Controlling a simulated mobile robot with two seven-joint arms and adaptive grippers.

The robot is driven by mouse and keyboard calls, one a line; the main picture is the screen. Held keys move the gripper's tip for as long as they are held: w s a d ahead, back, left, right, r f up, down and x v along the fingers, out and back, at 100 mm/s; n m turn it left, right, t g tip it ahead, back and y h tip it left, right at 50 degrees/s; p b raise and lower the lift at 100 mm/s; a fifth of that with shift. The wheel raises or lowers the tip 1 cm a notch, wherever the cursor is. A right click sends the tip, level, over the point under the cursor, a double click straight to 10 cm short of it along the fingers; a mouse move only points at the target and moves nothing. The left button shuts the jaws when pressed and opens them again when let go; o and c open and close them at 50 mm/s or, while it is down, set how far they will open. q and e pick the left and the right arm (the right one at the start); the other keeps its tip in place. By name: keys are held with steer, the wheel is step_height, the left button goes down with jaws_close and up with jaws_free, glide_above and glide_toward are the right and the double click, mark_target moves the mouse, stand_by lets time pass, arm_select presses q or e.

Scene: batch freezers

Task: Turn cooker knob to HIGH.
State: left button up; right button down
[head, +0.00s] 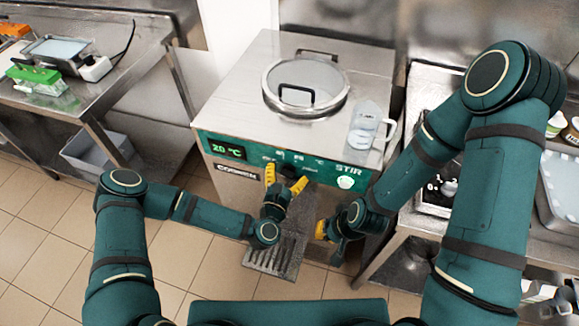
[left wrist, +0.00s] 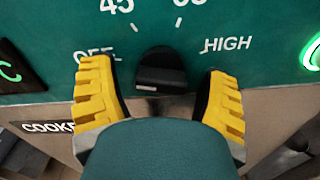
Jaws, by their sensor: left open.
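The cooker (head: 240,120) is a steel box with a green control panel (head: 224,146) reading 20 °C. Its black knob (left wrist: 160,68) sits in the left wrist view between printed marks, OFF on the left and HIGH on the right. My left gripper (head: 285,180) is open at the panel, its yellow fingers on either side of the knob, with visible gaps. In the left wrist view, the left finger partly covers OFF. I cannot clearly read the knob's pointer. My right gripper (head: 323,230) hangs lower right, away from the panel; its finger gap is unclear.
A round lid (head: 305,88) and a clear jug (head: 365,124) are on the cooker's top. A lit STIR button (head: 346,182) is right of the knob. A grated tray (head: 272,262) juts out below. Steel tables flank the cooker; a grey bin (head: 95,153) is at left.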

arm_select(q)
steer(key=shift+s, duration=0.1)
steer(key=c, duration=1.2)
